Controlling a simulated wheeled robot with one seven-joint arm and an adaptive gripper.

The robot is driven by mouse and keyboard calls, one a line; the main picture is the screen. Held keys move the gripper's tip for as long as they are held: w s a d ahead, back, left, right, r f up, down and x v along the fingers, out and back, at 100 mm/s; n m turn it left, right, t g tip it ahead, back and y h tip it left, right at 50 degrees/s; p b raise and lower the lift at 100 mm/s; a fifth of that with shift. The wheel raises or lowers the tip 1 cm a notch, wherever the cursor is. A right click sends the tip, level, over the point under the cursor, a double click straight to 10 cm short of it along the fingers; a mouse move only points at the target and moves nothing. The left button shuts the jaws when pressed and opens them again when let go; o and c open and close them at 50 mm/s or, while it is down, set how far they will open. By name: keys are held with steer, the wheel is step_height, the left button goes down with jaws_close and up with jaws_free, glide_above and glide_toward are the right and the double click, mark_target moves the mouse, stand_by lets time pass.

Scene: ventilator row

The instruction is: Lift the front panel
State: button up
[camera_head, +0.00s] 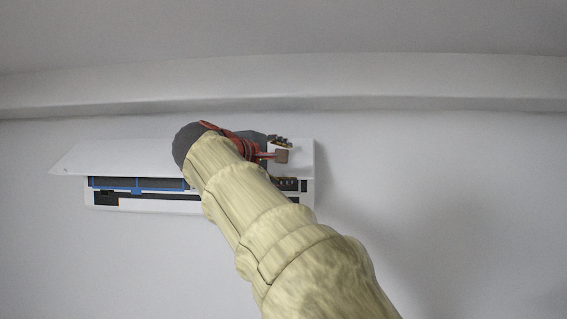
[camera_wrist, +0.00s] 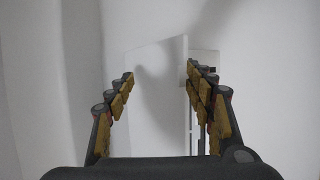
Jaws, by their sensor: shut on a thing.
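The white front panel (camera_head: 105,157) is on the wall unit in the head view. It is tilted outward, with a gap below it that shows a blue-framed dark filter (camera_head: 137,184). My gripper (camera_wrist: 159,76) is in the wrist view, its two padded fingers on either side of the white panel (camera_wrist: 157,100). It is shut on the panel, though the exact contact is hard to make out.
The unit's white lower body (camera_head: 150,205) is fixed to a pale wall (camera_head: 450,200). A ledge (camera_head: 430,82) runs along the wall above it. The wall on both sides is bare. Dark and brown parts show at the unit's right end.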

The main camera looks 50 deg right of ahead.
steer(key=shift+s+r, duration=0.15)
steer(key=shift+r, duration=0.25)
steer(key=v, duration=0.8)
steer(key=f+v, duration=0.1)
steer(key=v, duration=0.3)
steer(key=c, duration=0.6)
steer(key=shift+o, duration=0.2)
